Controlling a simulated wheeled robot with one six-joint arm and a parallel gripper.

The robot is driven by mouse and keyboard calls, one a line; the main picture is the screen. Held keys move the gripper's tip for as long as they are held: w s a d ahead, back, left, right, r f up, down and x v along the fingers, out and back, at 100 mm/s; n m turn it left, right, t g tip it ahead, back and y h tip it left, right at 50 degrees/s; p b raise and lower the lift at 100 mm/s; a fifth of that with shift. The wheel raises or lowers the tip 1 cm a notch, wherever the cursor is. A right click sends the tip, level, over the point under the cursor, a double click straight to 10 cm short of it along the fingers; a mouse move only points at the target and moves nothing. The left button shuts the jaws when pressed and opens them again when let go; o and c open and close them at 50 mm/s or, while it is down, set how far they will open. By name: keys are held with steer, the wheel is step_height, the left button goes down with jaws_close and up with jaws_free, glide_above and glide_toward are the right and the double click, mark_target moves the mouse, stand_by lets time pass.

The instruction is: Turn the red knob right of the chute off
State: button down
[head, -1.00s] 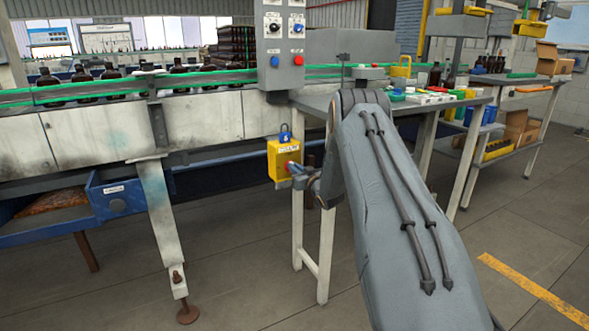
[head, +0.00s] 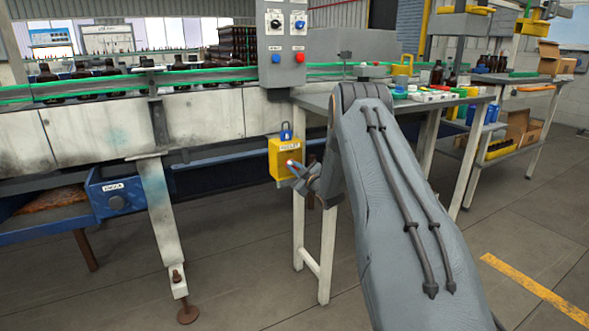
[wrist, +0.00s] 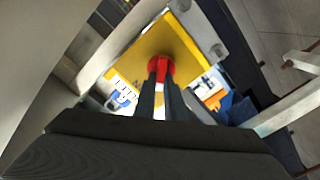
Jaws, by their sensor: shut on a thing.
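The red knob (wrist: 161,66) sits on the front face of a yellow box (wrist: 185,48). In the head view the box (head: 284,158) hangs at the left side of the grey table, right of the blue chute (head: 150,180), with a blue padlock (head: 286,133) on top. Only a bit of the red knob (head: 290,162) shows there. My gripper (wrist: 161,80) has its two dark fingers close together on the knob, one on each side. In the head view my gripper (head: 294,167) is small and partly blends with my wrist.
A conveyor with dark bottles (head: 80,82) runs along the left. A grey control panel (head: 283,45) with knobs and buttons stands above the box. The table's white leg (head: 298,235) is close beside my gripper. Open floor lies in front.

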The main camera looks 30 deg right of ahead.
steer(key=shift+a+f+n+b, duration=0.15)
steer(key=shift+n+b, duration=0.3)
steer(key=shift+n, duration=1.2)
steer(key=shift+f+n+b, duration=0.2)
steer(key=shift+n+b, duration=0.25)
steer(key=shift+n, duration=1.25)
steer(key=shift+a+f+n+b, duration=0.15)
steer(key=shift+n+b, duration=0.3)
steer(key=shift+n, duration=1.2)
steer(key=shift+f, duration=0.1)
steer(key=c, duration=1.8)
jaws_free()
steer(key=shift+s+d, duration=0.1)
steer(key=shift+s, duration=0.05)
steer(key=s+p, duration=0.1)
steer(key=s, duration=0.6)
steer(key=shift+s+d, duration=0.1)
steer(key=shift+s, duration=0.2)
